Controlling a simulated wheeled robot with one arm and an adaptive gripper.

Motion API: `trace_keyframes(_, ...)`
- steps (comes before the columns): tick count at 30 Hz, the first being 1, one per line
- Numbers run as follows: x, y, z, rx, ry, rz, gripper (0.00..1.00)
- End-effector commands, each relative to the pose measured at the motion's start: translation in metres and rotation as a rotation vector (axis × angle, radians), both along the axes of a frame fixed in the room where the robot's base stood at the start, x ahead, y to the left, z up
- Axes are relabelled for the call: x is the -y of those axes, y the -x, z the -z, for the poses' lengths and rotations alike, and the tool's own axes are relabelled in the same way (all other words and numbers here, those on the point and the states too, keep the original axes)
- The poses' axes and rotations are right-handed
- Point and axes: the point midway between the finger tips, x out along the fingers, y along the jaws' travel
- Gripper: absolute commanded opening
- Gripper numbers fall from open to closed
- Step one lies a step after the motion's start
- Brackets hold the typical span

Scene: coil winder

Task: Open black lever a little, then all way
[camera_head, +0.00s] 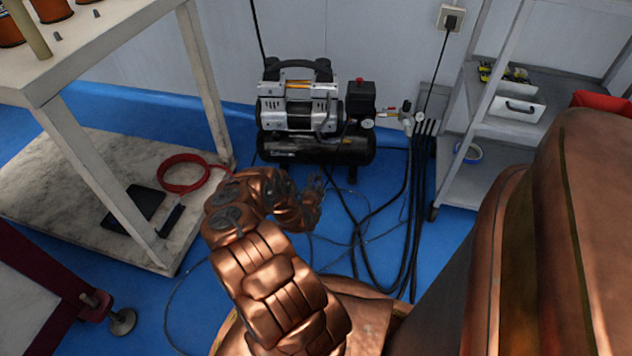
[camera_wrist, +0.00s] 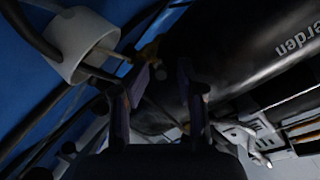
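A black and silver air compressor (camera_head: 300,110) stands on the blue floor by the wall. A valve and gauge assembly (camera_head: 405,116) sits at its right end. I cannot clearly make out the black lever in either view. My gripper (camera_head: 316,188) is in front of the compressor in the head view, partly hidden by my copper-coloured arm. In the wrist view my gripper (camera_wrist: 156,95) has its two dark fingers apart with nothing clearly held between them. The black tank (camera_wrist: 230,60) and a dim brass fitting (camera_wrist: 150,50) are beyond the fingertips.
In the wrist view a pale cylindrical part (camera_wrist: 80,42) with dark hoses is left of the fingers. Black hoses (camera_head: 415,200) hang right of the compressor. A shelf rack (camera_head: 470,170) stands right; a table (camera_head: 110,60) with a red coiled hose (camera_head: 183,174) below stands left.

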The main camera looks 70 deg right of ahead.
Motion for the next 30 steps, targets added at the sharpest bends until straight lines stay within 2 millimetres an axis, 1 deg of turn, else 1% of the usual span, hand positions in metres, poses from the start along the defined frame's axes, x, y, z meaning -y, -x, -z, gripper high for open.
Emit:
trace_keyframes(5, -0.01, 0.001, -0.004, 0.002, 0.003, -0.001, 0.38)
trace_keyframes(18, -0.049, 0.009, -0.013, 0.001, -0.003, 0.0, 0.38)
trace_keyframes(24, -0.064, 0.013, -0.017, -0.001, -0.003, 0.001, 0.38)
trace_keyframes(30, -0.072, 0.014, -0.02, 0.0, -0.001, -0.001, 0.38)
